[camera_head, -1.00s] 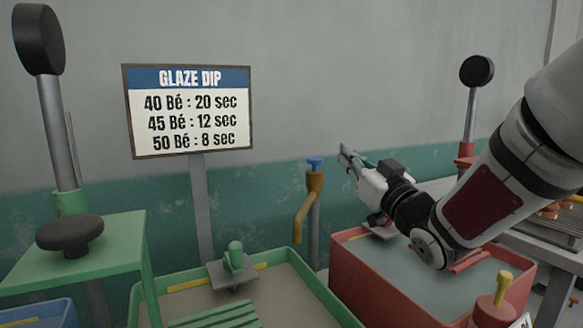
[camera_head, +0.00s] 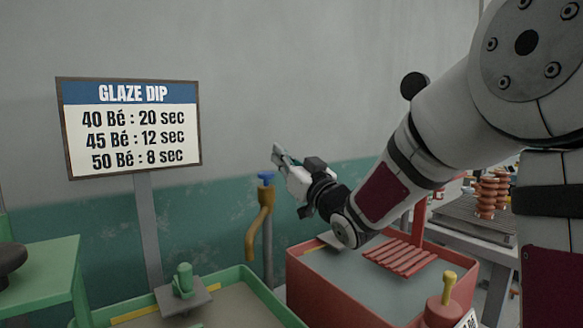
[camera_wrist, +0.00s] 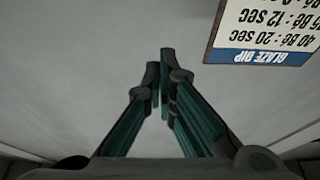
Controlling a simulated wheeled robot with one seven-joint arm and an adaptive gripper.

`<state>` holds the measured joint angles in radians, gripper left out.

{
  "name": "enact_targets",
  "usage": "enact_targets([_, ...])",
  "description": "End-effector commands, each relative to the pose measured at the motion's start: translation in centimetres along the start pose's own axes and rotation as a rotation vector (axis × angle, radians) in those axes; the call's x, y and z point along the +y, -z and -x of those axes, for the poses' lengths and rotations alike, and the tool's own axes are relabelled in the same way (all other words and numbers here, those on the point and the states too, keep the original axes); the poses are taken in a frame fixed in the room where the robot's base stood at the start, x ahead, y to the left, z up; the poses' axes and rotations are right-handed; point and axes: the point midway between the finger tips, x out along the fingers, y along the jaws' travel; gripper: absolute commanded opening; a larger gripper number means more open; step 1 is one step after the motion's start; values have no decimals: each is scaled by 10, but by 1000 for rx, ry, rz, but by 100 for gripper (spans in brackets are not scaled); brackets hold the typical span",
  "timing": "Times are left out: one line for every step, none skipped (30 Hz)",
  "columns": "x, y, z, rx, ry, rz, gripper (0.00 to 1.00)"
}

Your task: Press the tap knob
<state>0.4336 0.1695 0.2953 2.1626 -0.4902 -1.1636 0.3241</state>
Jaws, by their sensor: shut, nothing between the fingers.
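The tap (camera_head: 265,215) is a brass-coloured spout on a grey pipe, standing by the wall between the sign and the red tub. Its blue knob (camera_head: 266,178) sits on top. My gripper (camera_head: 278,154) is shut and empty. In the head view its fingertips appear just above and to the right of the knob. I cannot tell the exact depth gap, and no contact shows. In the wrist view my gripper (camera_wrist: 160,58) has its fingers together against the grey wall, and the knob is not visible there.
The glaze dip sign (camera_head: 130,128) stands on a post at left. A green tub (camera_head: 255,284) is in front of the tap, and a red tub (camera_head: 335,297) is below my arm. A green stand (camera_head: 42,267) is at far left. The wall behind is bare.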

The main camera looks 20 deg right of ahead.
Motion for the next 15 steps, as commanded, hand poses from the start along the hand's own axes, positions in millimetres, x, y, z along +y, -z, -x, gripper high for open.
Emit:
enact_targets([-1, 0, -11, 2, 2, -2, 0])
enact_targets([-1, 0, -17, 2, 2, -2, 0])
enact_targets([-1, 0, -25, 1, 2, -1, 0])
enact_targets([0, 0, -30, 2, 2, -1, 0])
enact_targets([0, 0, -35, 1, 1, -1, 0])
enact_targets([1, -10, -31, -5, -2, -2, 0])
enact_targets([1, -15, -29, -4, -1, -3, 0])
enact_targets([0, -19, -27, -4, -1, -3, 0])
enact_targets([0, -23, -25, -3, -1, -2, 0])
enact_targets([0, -26, -24, -3, -1, -2, 0])
enact_targets([0, -29, -23, -3, -1, -2, 0])
enact_targets([0, -32, -22, -3, -1, -2, 0])
enact_targets([0, -34, -22, -2, -1, -2, 0])
enact_targets([0, -35, -21, -2, 0, -2, 0])
enact_targets([0, -36, -20, -1, 0, -1, 0])
